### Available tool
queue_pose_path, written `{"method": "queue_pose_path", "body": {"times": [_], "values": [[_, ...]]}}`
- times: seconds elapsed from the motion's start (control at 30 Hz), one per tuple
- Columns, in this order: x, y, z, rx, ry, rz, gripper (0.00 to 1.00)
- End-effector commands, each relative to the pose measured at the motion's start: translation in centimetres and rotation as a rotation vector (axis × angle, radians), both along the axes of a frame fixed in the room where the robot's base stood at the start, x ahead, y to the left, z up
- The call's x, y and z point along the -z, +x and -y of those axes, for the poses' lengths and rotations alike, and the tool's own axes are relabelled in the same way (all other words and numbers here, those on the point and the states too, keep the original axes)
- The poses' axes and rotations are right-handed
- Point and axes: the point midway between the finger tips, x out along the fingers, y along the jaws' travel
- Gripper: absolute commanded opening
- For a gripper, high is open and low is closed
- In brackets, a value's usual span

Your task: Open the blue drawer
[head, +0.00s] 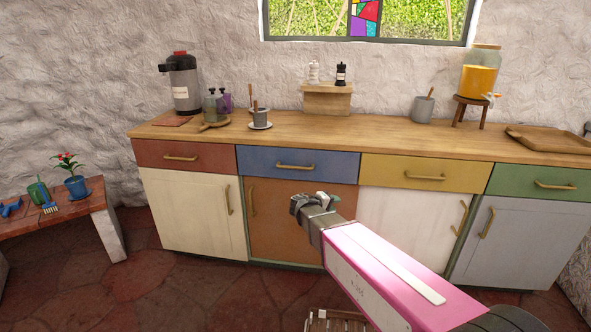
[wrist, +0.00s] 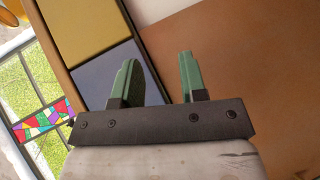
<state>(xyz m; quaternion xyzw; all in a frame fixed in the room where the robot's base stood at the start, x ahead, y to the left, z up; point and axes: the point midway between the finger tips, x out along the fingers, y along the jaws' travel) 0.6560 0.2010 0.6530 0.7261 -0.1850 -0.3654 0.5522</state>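The blue drawer (head: 268,162) sits under the countertop between the red drawer and the yellow drawer, and it looks closed. Its brass bar handle (head: 295,167) runs level across its front. My gripper (head: 306,199) is in front of the brown cabinet door, below and a little right of the handle in the head view. In the wrist view my gripper (wrist: 160,82) shows two green fingers apart with nothing between them. The blue drawer front (wrist: 105,75) also shows there, partly behind the left finger. The blue drawer's handle is not visible in the wrist view.
A red drawer (head: 210,156), a yellow drawer (head: 390,172) and a green drawer (head: 510,182) share the row. The brown door (head: 285,222) with its own handle is below the blue drawer. Cups and dispensers stand on the wooden countertop (head: 400,138). A low bench (head: 40,224) stands left.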

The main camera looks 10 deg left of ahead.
Motion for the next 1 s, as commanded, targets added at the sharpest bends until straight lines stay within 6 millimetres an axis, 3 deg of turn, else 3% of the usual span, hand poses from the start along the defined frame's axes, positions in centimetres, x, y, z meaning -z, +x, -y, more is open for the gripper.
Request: {"method": "queue_pose_path", "body": {"times": [0.03,0.2,0.3,0.4,0.53,0.67,1.0], "values": [[-0.8,1.0,-3.1,-0.054,-0.05,0.049,0.39],[-4.1,1.9,-12.0,-0.221,-0.203,0.222,0.39],[-5.5,1.7,-16.3,-0.3,-0.266,0.303,0.39],[-6.6,1.4,-19.2,-0.353,-0.307,0.359,0.39],[-7.2,1.2,-20.8,-0.385,-0.332,0.395,0.39],[-7.5,1.9,-20.7,-0.388,-0.337,0.4,0.39],[-8.4,7.1,-18.4,-0.385,-0.337,0.397,0.39]]}}
